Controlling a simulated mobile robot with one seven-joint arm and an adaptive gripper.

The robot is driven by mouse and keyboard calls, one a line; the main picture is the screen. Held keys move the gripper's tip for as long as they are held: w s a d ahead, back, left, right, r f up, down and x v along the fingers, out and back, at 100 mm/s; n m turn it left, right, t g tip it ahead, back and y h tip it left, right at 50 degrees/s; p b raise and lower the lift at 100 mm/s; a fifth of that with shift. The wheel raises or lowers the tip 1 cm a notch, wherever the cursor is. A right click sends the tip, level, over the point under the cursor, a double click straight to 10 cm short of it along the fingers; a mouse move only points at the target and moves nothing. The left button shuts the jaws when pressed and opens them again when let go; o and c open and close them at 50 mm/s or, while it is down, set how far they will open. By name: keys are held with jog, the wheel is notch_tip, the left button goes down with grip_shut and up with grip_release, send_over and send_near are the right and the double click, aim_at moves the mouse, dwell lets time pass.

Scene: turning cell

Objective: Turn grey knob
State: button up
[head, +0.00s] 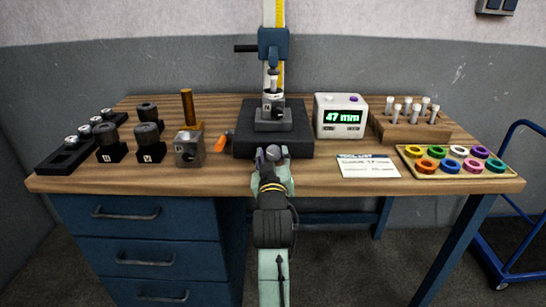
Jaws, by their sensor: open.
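My gripper (271,151) is open at the front edge of the bench, just in front of the black base of the measuring stand (272,143). A small grey rounded shape shows between its fingertips; I cannot tell whether it is a knob or part of my gripper. Three dark grey round-topped pieces on black blocks stand at the left: a front left one (108,135), a front right one (148,134) and a back one (147,111). They are well apart from my gripper. I cannot tell which piece is the grey knob.
A metal block (189,149), an orange-handled tool (223,142) and a brass post (188,106) stand left of the stand. A display box (341,101) reads 47 mm. A card (368,166), a ring tray (405,152) and a wooden rack (385,127) lie right.

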jog(key=shift+s, duration=0.1)
jog(key=s, duration=0.7)
jog(key=shift+s, duration=0.15)
